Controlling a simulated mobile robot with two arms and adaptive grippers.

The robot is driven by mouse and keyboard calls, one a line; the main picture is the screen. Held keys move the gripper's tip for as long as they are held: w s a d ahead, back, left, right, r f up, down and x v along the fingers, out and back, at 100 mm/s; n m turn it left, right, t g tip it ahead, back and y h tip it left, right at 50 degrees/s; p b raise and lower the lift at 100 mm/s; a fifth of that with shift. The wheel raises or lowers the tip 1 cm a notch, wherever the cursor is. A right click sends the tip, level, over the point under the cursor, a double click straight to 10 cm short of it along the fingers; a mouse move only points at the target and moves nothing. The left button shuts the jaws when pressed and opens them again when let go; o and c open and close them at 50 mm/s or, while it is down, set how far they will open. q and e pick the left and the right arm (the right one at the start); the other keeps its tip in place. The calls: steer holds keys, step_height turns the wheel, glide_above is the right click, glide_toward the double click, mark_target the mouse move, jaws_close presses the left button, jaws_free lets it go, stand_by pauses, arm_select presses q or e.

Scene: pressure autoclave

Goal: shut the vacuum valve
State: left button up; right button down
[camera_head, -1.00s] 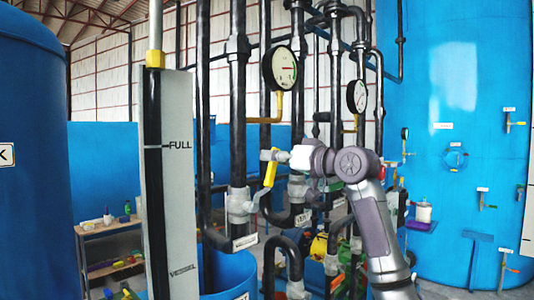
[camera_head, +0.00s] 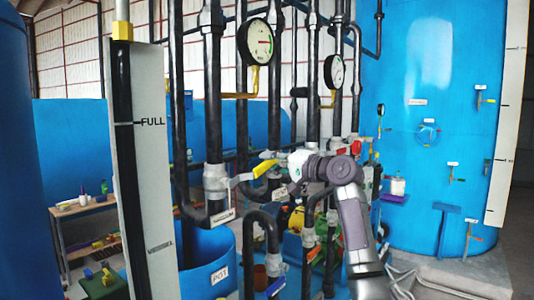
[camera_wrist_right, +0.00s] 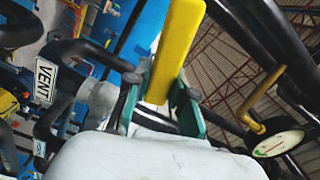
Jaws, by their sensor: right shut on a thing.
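A yellow valve lever (camera_head: 264,168) runs from a grey valve body (camera_head: 216,182) on a black vertical pipe. The lever points right, nearly level with a slight upward tilt. The small label (camera_head: 222,217) below this valve is too small to read. My right gripper (camera_head: 276,160) is shut on the outer end of the lever. In the right wrist view the yellow lever (camera_wrist_right: 176,50) stands between the two green-grey fingers (camera_wrist_right: 160,105). My left gripper is not in view.
Two round gauges (camera_head: 256,43) (camera_head: 334,71) hang on pipes above the arm. A tall FULL-marked level board (camera_head: 140,180) stands at left. A blue pot (camera_head: 222,277) sits below the valve. Other black pipes crowd close by. A VENT label (camera_wrist_right: 43,82) shows in the right wrist view.

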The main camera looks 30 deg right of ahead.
steer(key=shift+w+d+f+m, duration=0.1)
steer(key=shift+d+f+m, duration=0.05)
steer(key=shift+f+m, duration=0.85)
steer(key=shift+w+d+f+m, duration=0.1)
steer(key=shift+d+f+m, duration=0.05)
steer(key=shift+f+m, duration=0.8)
steer(key=shift+f, duration=0.15)
steer(key=c, duration=1)
jaws_free()
steer(key=shift+o, duration=0.2)
steer(key=shift+s, duration=0.1)
steer(key=v, duration=1.2)
